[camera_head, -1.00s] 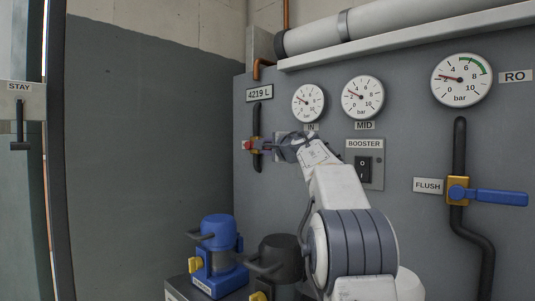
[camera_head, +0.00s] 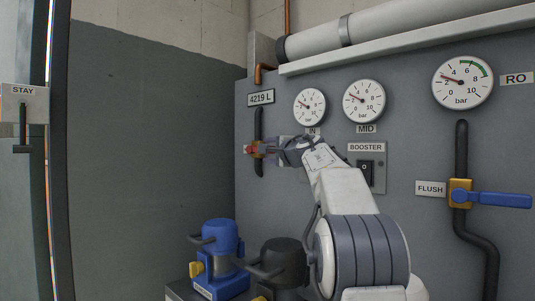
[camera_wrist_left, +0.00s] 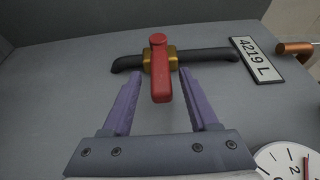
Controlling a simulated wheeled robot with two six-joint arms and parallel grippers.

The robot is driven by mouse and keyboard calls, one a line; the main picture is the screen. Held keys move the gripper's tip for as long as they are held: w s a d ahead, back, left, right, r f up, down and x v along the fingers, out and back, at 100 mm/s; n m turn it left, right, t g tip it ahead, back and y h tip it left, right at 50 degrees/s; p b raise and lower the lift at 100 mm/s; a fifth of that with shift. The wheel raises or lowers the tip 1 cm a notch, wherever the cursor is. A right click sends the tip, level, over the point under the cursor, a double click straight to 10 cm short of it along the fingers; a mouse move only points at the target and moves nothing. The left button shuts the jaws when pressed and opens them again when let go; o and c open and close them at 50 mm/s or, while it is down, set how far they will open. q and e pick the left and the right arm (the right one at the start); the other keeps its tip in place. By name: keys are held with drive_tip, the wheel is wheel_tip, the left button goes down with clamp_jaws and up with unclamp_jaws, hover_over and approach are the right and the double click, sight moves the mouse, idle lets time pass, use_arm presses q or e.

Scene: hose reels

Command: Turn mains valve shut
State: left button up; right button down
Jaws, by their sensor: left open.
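The mains valve has a red handle (camera_head: 248,149) on a brass body, set in a short black pipe (camera_head: 259,124) on the grey panel at left. In the left wrist view the red handle (camera_wrist_left: 161,80) lies crosswise to the black pipe (camera_wrist_left: 210,55), its long end towards my gripper. My left gripper (camera_head: 266,148) is at the valve in the head view. In the left wrist view its purple fingers (camera_wrist_left: 161,84) are open, one on each side of the handle, with a gap on both sides. My right gripper is in no view.
A 4219 L plate (camera_head: 261,98) sits above the valve. Gauges (camera_head: 310,105), a booster switch (camera_head: 365,171) and a blue-handled flush valve (camera_head: 490,198) are on the panel at right. A blue pump (camera_head: 220,252) and a black pump (camera_head: 282,265) stand below.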

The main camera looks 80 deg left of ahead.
use_arm(q)
drive_tip(key=b+v, duration=0.2)
drive_tip(key=v, duration=0.7)
drive_tip(key=shift+b, duration=0.35)
